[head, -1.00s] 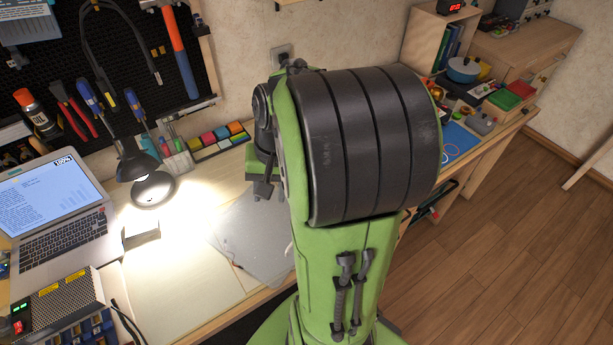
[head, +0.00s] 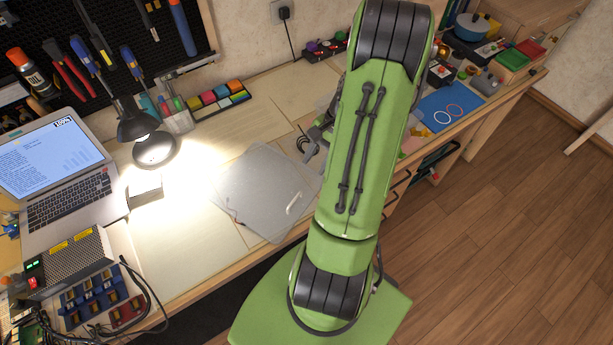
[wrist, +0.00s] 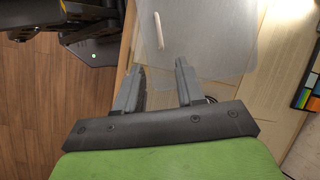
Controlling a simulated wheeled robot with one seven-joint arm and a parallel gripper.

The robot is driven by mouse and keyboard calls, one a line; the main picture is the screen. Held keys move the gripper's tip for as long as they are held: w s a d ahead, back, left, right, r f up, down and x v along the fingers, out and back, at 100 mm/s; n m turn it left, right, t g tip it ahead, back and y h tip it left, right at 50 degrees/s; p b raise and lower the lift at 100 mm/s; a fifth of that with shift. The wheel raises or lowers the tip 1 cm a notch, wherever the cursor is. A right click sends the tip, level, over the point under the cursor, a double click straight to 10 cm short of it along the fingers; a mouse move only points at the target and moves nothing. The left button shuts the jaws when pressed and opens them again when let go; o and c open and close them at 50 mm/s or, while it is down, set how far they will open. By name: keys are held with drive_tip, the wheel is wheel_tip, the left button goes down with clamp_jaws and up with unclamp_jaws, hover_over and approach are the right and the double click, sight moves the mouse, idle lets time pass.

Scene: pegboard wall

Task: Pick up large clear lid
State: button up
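The large clear lid (head: 259,187) is a thin, see-through sheet lying flat on the workbench, right of the lamp's bright patch. It has a small pale handle (head: 294,202) near its right side. In the wrist view the lid (wrist: 205,45) fills the top middle, with its handle (wrist: 158,30) standing out pale. My gripper (wrist: 160,76) is open, with nothing between its two grey fingers, and points toward the lid's handle edge. A gap to the handle shows in the picture. In the head view my arm hides much of the gripper.
The workbench (head: 195,245) also holds a laptop (head: 70,195), a lamp (head: 152,148) and colored note blocks (head: 218,95). A blue mat (head: 450,106) and small items lie at the right end. Wood floor (head: 480,240) is open beyond the front edge.

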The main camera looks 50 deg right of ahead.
sight(297, 196)
drive_tip(key=b+x, duration=0.2)
drive_tip(key=x, duration=1.1)
drive_tip(key=shift+a+f+b, duration=0.15)
drive_tip(key=shift+f+b, duration=0.1)
drive_tip(key=shift+b, duration=0.15)
drive_tip(key=shift+c, duration=0.4)
clamp_jaws()
